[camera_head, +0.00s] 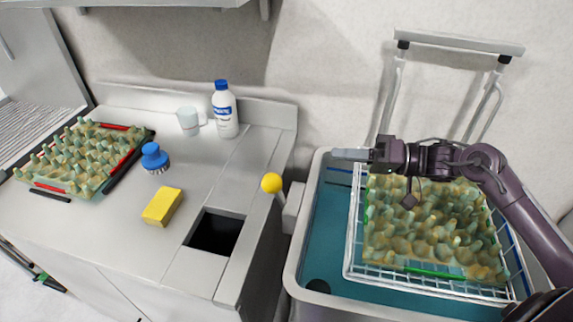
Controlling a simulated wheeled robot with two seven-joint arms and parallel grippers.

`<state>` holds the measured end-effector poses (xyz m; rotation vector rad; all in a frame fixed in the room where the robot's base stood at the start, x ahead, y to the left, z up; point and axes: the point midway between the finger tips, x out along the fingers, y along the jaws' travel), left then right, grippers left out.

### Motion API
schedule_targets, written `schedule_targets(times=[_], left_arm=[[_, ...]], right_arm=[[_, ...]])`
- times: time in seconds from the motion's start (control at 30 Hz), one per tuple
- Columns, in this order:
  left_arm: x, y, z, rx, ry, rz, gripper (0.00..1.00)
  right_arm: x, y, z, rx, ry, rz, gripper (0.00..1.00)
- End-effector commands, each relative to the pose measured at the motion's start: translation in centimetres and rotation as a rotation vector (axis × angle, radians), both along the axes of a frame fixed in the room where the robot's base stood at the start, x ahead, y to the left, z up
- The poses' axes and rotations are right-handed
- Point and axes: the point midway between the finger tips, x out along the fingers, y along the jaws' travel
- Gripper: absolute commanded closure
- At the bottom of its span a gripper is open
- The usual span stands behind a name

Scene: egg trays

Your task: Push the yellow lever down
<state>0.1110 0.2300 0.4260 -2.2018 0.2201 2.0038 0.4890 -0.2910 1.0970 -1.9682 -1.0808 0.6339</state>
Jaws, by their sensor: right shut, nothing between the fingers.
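The yellow lever knob (272,183) is a round ball on a short pale rod, between the counter and the blue basin. The rod leans down to the right, to a grey block on the basin's left side. My right gripper (337,154) is shut and empty. It points left above the basin's back left part, up and to the right of the knob in the picture, and apart from it. My left gripper is not in view.
An egg tray (410,225) sits in a white wire rack in the basin (326,252). A raised frame (460,41) stands behind. The counter (110,245) holds another egg tray (75,160), a yellow sponge (162,206), a blue brush (154,157), a mug (188,120) and a bottle (225,112).

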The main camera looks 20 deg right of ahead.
Motion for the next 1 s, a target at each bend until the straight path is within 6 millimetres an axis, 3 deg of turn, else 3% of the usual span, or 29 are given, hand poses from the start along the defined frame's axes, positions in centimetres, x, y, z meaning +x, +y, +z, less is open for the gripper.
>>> schedule_targets(times=[0.53,1.0], left_arm=[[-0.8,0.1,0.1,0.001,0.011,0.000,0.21],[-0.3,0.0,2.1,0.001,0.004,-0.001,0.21]], right_arm=[[0.3,0.6,0.4,0.014,0.009,0.013,1.00],[4.2,7.2,0.3,0.016,0.008,0.012,1.00]])
